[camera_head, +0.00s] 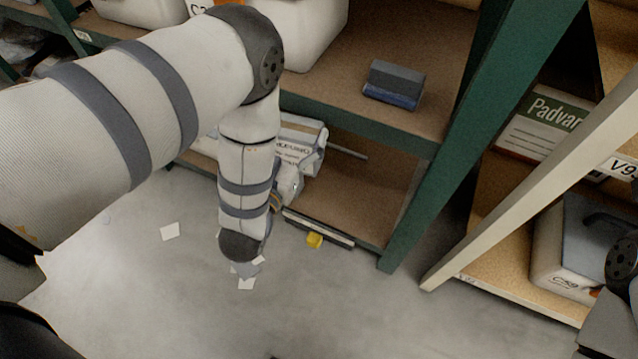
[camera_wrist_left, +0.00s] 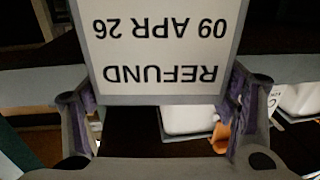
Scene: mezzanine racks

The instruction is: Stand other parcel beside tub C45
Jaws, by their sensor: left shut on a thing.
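My left gripper (camera_head: 290,187) is shut on a grey parcel (camera_head: 304,135) with a white label, held at the front of the lower shelf opening. In the left wrist view the parcel (camera_wrist_left: 165,45) fills the top middle, between the fingers of the left gripper (camera_wrist_left: 160,105). Its label reads "REFUND 09 APR 26" upside down. A white tub (camera_head: 310,30) stands on the upper shelf, partly behind my arm; I see no label on it. Another white tub (camera_head: 145,8) beside it has a partly hidden label. I cannot read C45 anywhere. My right gripper is not in view.
A small blue-grey box (camera_head: 393,85) lies on the upper shelf (camera_head: 345,65), with bare board around it. A green post (camera_head: 480,130) stands to its right. A lidded tub (camera_head: 570,240) and a "Padvar" box (camera_head: 535,125) occupy the right rack. Paper scraps (camera_head: 169,231) litter the floor.

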